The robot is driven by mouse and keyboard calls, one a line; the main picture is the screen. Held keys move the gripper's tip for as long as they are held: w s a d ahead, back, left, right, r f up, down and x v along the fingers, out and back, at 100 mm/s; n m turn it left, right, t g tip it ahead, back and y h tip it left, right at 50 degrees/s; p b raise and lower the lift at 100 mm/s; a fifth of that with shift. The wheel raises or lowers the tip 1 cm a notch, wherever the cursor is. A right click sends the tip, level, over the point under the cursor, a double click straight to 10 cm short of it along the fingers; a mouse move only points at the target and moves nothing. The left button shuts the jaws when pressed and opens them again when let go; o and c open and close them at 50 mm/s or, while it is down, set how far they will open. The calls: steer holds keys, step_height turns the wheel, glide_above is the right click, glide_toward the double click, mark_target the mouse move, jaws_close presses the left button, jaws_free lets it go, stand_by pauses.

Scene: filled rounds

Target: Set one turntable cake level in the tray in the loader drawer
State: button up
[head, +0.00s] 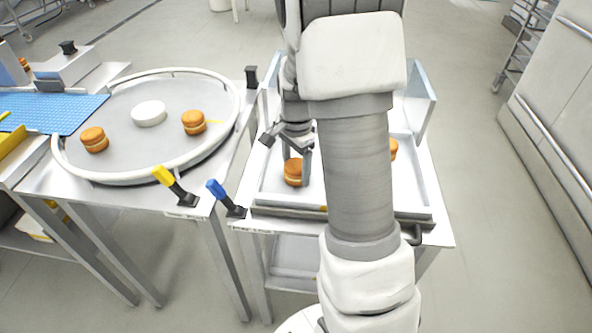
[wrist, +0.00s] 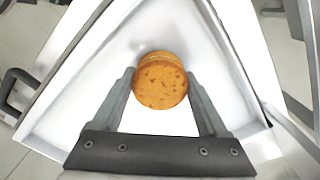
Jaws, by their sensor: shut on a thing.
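My gripper (head: 296,157) is over the tray in the loader drawer, its fingers on either side of a round filled cake (head: 293,172). In the wrist view the gripper (wrist: 163,88) is shut on this orange-brown cake (wrist: 160,82), whose top faces the camera with a pale filling edge showing. The cake is in or just above the white tray (head: 270,172); I cannot tell whether it touches the floor. Another cake (head: 393,149) is in the tray to the right, partly hidden by my arm. Two cakes, a left one (head: 94,140) and a right one (head: 194,122), sit on the turntable (head: 118,116).
A white disc (head: 149,113) lies on the turntable. A yellow-handled lever (head: 172,184) and a blue-handled lever (head: 226,197) stand at the front edges. A blue belt (head: 50,110) lies at left. Raised clear panels flank the drawer. My arm hides much of the tray's middle.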

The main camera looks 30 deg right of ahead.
mark_target(296, 165)
steer(key=shift+f, duration=0.3)
steer(key=o, duration=0.8)
steer(key=shift+c, duration=0.2)
step_height(296, 165, up, 12)
steer(key=p, duration=0.2)
steer(key=s+a+r+n+t, duration=0.2)
steer(key=s+a+r+n, duration=0.3)
steer(key=s+n, duration=0.3)
steer(key=s+a+r+n+t, duration=0.3)
steer(key=s+a+r+n, duration=0.2)
steer(key=s, duration=0.5)
steer(key=a+n, duration=0.2)
steer(key=shift+s+a+r+n+t, duration=0.2)
steer(key=shift+s+a+n+t, duration=0.1)
steer(key=shift+n, duration=0.1)
